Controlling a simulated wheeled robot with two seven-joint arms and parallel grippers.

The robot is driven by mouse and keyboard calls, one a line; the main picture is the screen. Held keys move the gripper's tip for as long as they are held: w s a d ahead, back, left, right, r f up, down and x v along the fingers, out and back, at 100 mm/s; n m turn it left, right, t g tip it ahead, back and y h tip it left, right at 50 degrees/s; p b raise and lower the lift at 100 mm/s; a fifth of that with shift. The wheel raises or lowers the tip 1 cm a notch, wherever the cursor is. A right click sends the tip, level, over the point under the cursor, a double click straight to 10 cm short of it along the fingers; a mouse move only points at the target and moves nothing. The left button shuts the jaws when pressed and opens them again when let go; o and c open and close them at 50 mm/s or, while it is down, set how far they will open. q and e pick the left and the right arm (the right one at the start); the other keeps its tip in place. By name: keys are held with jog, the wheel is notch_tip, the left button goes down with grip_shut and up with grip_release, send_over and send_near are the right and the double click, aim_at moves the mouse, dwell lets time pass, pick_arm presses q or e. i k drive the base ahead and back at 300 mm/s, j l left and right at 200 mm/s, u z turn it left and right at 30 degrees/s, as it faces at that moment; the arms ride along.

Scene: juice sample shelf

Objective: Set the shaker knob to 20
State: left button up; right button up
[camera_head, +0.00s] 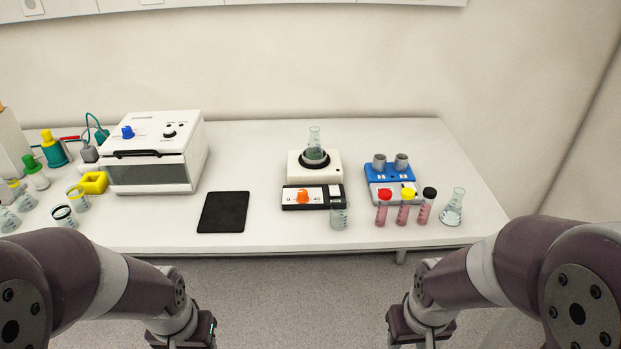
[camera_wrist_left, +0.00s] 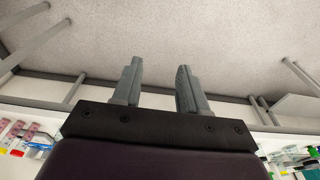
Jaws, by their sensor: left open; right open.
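The shaker (camera_head: 331,178) is a white box near the middle of the table, with a flask (camera_head: 314,145) of green liquid on its round black plate. On its front panel is an orange shaker knob (camera_head: 303,197), between a printed 0 at left and 40 at right. The knob's exact pointing is too small to read. My right gripper (camera_head: 421,333) is low in the head view, in front of the table and apart from the knob; its fingers are cut off. My left gripper is open and empty in the left wrist view (camera_wrist_left: 158,88), over the floor.
A clear beaker (camera_head: 339,215) stands close by the panel's right end. Further right are capped tubes (camera_head: 403,213), a blue device (camera_head: 390,172) and a flask (camera_head: 453,207). A black pad (camera_head: 223,212) lies left, beside a white box with a blue knob (camera_head: 155,152). The table front between them is clear.

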aim_at(301, 197)
jog(key=i+z, duration=0.25)
jog(key=i, duration=0.3)
jog(key=i+j+z, duration=0.3)
jog(key=i, duration=0.2)
jog(key=l, duration=0.1)
